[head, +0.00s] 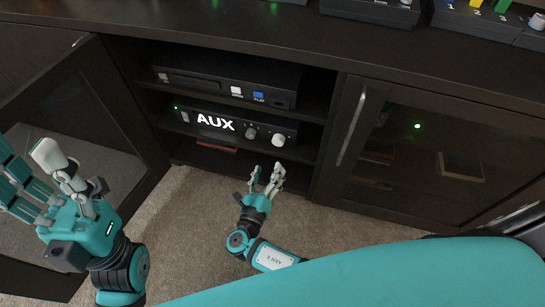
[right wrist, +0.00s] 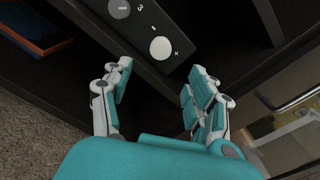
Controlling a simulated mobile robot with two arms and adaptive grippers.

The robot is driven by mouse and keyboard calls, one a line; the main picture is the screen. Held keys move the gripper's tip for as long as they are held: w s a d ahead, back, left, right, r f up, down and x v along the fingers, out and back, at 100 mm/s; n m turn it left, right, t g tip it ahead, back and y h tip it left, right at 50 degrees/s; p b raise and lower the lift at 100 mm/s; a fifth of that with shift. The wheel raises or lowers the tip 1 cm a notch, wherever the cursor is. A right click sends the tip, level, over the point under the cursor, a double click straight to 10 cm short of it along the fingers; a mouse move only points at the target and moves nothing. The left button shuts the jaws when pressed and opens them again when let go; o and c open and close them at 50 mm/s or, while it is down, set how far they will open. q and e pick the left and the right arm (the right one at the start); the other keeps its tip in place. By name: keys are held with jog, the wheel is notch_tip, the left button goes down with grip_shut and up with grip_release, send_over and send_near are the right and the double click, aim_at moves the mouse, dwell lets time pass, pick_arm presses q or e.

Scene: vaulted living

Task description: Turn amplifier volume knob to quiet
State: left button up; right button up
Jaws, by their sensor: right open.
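The black amplifier (head: 235,128) sits on the middle shelf of the open cabinet, its display reading AUX. Its front has a grey knob (head: 251,133) and, to the right, a white knob (head: 278,140). I cannot read which is labelled volume. The right wrist view also shows the white knob (right wrist: 161,49) and the grey knob (right wrist: 120,8). My right gripper (head: 267,174) is open and empty, below and in front of the white knob. In the right wrist view its fingers (right wrist: 164,75) are apart, not touching the knob. My left gripper (head: 30,165) is raised at the left, fingers spread and empty.
A player (head: 225,80) sits on the shelf above the amplifier. A reddish flat item (head: 215,145) lies below it. The left cabinet door (head: 90,110) stands open; the right glass door (head: 420,150) is shut. Carpet (head: 195,215) lies clear in front.

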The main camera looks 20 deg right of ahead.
jog(key=shift+v, duration=1.35)
